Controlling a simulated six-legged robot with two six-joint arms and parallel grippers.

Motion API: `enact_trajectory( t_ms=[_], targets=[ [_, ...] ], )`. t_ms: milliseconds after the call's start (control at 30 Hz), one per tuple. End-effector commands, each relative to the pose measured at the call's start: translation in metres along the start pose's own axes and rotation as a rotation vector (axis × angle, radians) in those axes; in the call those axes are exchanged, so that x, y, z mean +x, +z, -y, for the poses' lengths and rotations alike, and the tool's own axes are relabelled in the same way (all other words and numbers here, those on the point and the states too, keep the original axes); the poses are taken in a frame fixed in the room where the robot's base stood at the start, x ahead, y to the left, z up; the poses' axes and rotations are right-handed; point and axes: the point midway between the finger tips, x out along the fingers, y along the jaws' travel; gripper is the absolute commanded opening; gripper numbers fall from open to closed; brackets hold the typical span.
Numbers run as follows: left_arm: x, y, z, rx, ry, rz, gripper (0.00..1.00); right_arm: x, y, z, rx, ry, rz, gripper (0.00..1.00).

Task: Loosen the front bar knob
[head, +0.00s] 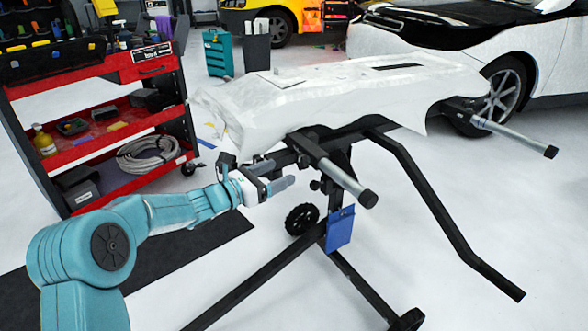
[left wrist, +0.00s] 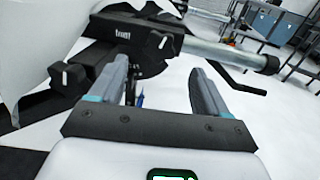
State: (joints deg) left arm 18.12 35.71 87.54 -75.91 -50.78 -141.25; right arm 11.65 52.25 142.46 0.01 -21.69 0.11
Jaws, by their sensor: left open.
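The front bar is a grey tube (head: 345,178) with a black end cap, sticking out of the stand under the white panel. In the left wrist view, its black clamp block (left wrist: 112,42) carries a label that seems to read "front". A small black knob with a pale mark (left wrist: 160,41) sits on the clamp beside the tube (left wrist: 225,54). My left gripper (head: 277,174) is open and empty, left of the bar; in the left wrist view its fingers (left wrist: 160,75) point toward the clamp, apart from the knob. My right gripper is not in view.
Another black knob (left wrist: 70,76) sits left of the clamp. The white panel (head: 310,95) lies on the black stand (head: 430,215). A blue pouch (head: 340,228) hangs from the stand. A red tool cart (head: 100,135) stands at left. Open floor lies in front.

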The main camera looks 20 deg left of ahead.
Motion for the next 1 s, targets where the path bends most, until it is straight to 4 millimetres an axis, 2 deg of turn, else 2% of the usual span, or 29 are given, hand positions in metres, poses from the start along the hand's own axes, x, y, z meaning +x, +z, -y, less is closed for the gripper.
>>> enact_trajectory(
  t_ms=[33,100,300,667,700,867,1000],
  targets=[
    [0.013,-0.002,0.001,0.002,-0.004,0.002,0.76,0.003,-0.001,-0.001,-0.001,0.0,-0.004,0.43],
    [0.028,-0.001,0.001,0.002,-0.003,0.002,0.76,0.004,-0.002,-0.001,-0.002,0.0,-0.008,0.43],
    [0.054,-0.001,0.0,0.001,-0.001,0.0,0.76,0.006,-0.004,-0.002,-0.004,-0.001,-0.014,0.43],
    [0.062,0.0,0.0,0.0,0.0,0.0,0.76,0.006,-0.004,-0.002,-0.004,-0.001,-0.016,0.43],
    [0.062,0.0,0.0,0.0,0.0,0.0,0.73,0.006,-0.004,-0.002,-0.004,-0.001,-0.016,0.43],
    [0.062,0.0,0.0,0.0,0.0,0.0,0.22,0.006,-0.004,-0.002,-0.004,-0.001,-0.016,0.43],
    [0.062,0.0,0.0,-0.001,-0.001,0.0,0.22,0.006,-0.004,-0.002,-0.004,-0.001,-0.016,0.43]
  ],
)
